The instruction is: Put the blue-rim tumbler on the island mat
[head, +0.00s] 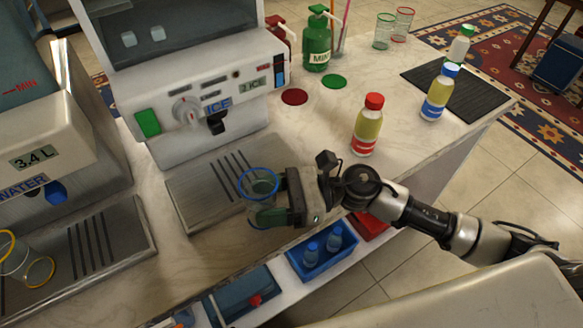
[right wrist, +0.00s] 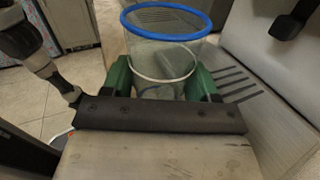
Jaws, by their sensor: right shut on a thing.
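The blue-rim tumbler (head: 258,182) is clear glass and upright, at the front right edge of the ice machine's metal drip tray (head: 188,190). My right gripper (head: 264,204) is shut around its side, coming from the right. In the right wrist view the tumbler (right wrist: 165,50) stands between the two green finger pads (right wrist: 162,82). I cannot tell whether its base touches the tray. The dark ribbed mat (head: 480,100) lies at the far right end of the counter. My left gripper is not in view.
A red-capped bottle (head: 368,127) stands between tumbler and mat. A blue-capped bottle (head: 440,92) and a green-capped bottle (head: 460,46) stand at the mat. Two tumblers (head: 384,32) are at the back. A blue bin (head: 322,255) holds small bottles below the counter edge.

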